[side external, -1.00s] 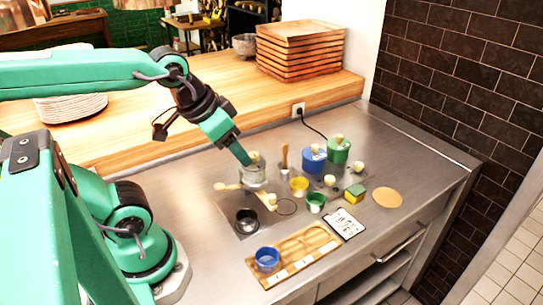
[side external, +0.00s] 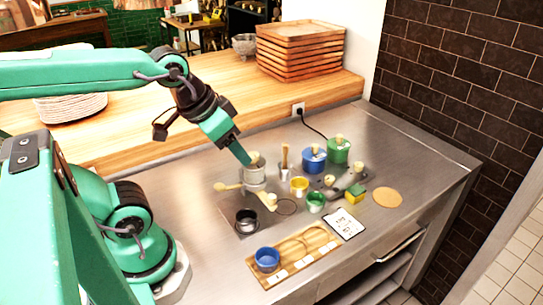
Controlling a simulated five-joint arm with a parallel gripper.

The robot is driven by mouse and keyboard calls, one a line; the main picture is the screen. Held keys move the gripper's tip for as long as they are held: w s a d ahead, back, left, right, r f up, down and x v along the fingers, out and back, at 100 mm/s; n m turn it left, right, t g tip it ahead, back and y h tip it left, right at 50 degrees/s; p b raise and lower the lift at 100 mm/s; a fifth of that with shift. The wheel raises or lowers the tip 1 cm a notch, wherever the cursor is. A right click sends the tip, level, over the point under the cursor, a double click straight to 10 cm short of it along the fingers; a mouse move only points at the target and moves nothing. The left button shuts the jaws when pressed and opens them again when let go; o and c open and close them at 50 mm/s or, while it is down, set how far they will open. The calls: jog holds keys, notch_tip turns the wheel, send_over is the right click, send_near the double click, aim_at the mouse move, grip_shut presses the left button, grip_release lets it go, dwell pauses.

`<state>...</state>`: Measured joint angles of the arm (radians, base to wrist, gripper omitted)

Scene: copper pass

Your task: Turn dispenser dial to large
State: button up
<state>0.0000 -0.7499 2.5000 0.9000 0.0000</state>
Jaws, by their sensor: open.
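A grey metal cylinder with a cream top (side external: 256,176), which looks like the dispenser, stands near the middle of the steel counter. Cream lever-like parts (side external: 229,187) stick out at its left and lower right. My gripper (side external: 246,160) points down at the upper left of the cylinder's top. It is open. I cannot tell whether it touches the cylinder. The dial's setting marks are too small to read.
Blue (side external: 314,160) and green (side external: 338,151) lidded pots, a yellow cup (side external: 299,187) and a green cup (side external: 316,202) stand to the right. A dark cup (side external: 246,220) and a wooden tray (side external: 300,247) holding a blue cup (side external: 267,259) are in front.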

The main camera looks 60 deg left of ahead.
jog(key=n, duration=0.2)
jog(key=w+a+n+g, duration=0.1)
jog(key=n, duration=0.1)
jog(key=w+n, duration=0.1)
jog(key=n, duration=0.1)
jog(key=shift+w+a+r+n, duration=0.2)
jog(key=shift+a+n, duration=0.15)
jog(key=shift+n, duration=0.05)
jog(key=n+g, duration=0.5)
jog(key=n, duration=1.5)
send_over(253, 154)
notch_tip(253, 154, down, 2)
jog(key=shift+f, duration=0.1)
jog(key=shift+f, duration=3.9)
